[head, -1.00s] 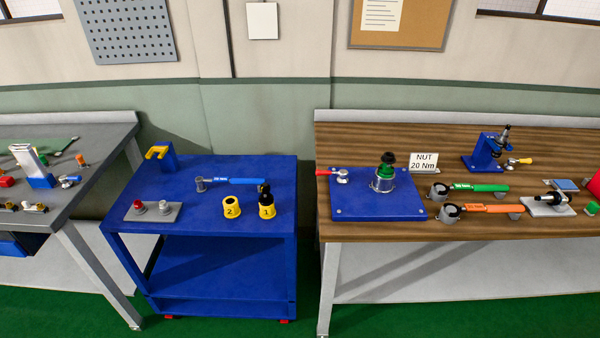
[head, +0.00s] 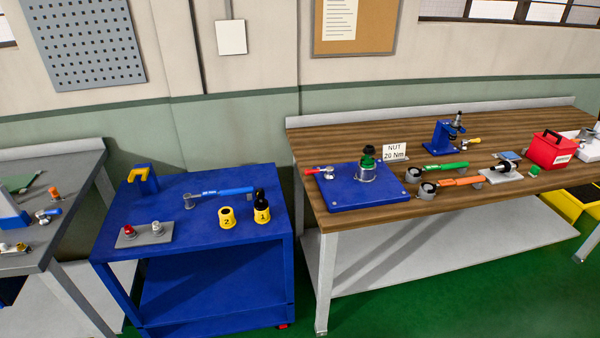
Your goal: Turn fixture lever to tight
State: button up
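The likely fixture is a blue plate (head: 370,194) on the wooden bench, bearing a grey cylindrical holder (head: 366,174) with a green and black part (head: 368,156) upright in it. A small lever with a red handle (head: 313,171) sits at the plate's back left corner, its handle pointing left. Another lever with a yellow handle (head: 472,141) is beside a blue press-like stand (head: 442,136) farther back. A blue-handled lever (head: 50,212) also shows on the grey table at left. My gripper is not in view.
Green and orange wrenches, a sign (head: 395,151) and a red box (head: 551,149) share the bench. Green floor (head: 440,312) is open in front.

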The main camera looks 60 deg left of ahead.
aim_at(329, 175)
jog(key=u, duration=1.35)
jog(key=i, duration=1)
jog(key=z, duration=0.05)
